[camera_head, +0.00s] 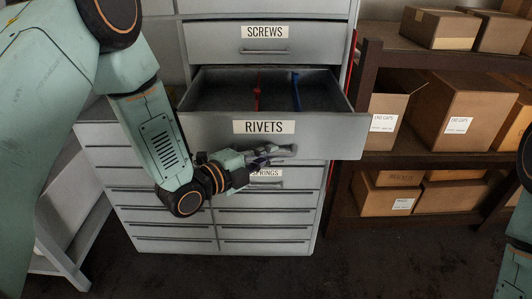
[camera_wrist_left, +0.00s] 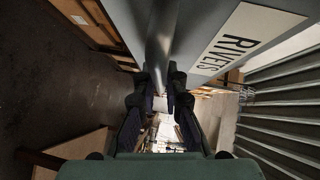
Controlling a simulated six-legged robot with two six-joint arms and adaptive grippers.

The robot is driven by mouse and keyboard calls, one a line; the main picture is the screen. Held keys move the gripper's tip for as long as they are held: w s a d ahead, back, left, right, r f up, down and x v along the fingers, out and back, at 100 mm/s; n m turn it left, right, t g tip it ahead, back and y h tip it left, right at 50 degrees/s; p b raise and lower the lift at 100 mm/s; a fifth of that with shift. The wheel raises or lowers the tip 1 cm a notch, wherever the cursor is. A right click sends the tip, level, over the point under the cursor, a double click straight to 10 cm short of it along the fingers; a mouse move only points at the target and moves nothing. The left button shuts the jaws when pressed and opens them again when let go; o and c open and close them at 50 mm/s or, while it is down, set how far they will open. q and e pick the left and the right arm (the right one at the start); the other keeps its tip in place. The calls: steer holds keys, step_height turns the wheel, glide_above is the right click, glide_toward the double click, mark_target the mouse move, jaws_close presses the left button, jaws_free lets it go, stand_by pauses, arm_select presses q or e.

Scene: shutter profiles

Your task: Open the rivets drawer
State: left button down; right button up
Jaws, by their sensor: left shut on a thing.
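The grey rivets drawer (camera_head: 335,133) stands pulled out of the cabinet, and its inside shows from above. A red piece (camera_head: 258,92) and a blue piece (camera_head: 296,90) are inside it. My left gripper (camera_head: 280,152) is at the lower front of this drawer, below the RIVETS label (camera_head: 264,127). In the left wrist view, the fingers (camera_wrist_left: 160,88) are shut on the drawer's grey handle (camera_wrist_left: 160,40), with the label (camera_wrist_left: 237,40) beside it. The handle is hidden in the head view. My right gripper is out of view.
The screws drawer (camera_head: 285,45) above is shut. The springs drawer (camera_head: 290,174) below is partly hidden by my left gripper. A brown shelf (camera_head: 430,160) with cardboard boxes (camera_head: 465,110) stands close on the right. Dark floor (camera_head: 270,275) lies clear in front of the cabinet.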

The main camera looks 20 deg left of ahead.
arm_select(q)
steer(key=shift+r, duration=0.1)
steer(key=shift+w, duration=0.15)
steer(key=c, duration=1.4)
jaws_free()
steer(key=shift+w, duration=0.1)
steer(key=shift+a, duration=0.1)
steer(key=v, duration=1.2)
